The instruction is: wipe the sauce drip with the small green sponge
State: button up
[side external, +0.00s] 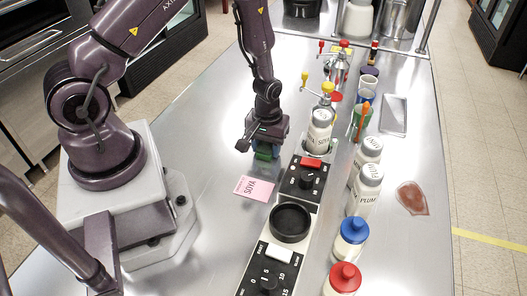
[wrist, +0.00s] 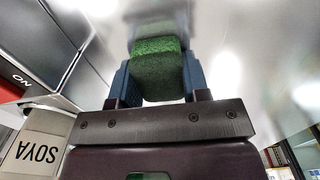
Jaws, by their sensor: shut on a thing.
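My gripper (side external: 266,150) is shut on the small green sponge (side external: 263,153), low over or at the steel counter; I cannot tell if the sponge touches it. In the wrist view the sponge (wrist: 158,68) sits between the two blue fingers. A reddish-brown sauce drip (side external: 412,198) lies on the counter at the right, near its right edge. My gripper is well to the left of it, with the row of bottles and the black control panel between them.
A soya bottle (side external: 319,132), plum bottles (side external: 368,184), a blue-capped jar (side external: 350,238) and a red-capped jar (side external: 343,279) stand between. A pink soya card (side external: 255,189) lies near my gripper. A metal tray (side external: 394,115) lies behind the drip. The counter around the drip is clear.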

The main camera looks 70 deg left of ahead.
jog(key=shift+w+a, duration=0.85)
jog(key=shift+a, duration=0.05)
jog(key=shift+w+a+f, duration=0.1)
jog(key=shift+w+a, duration=0.15)
jog(key=shift+w+a+r, duration=0.15)
jog(key=shift+w+r, duration=0.05)
jog(key=shift+r, duration=0.85)
notch_tip(320, 180, up, 6)
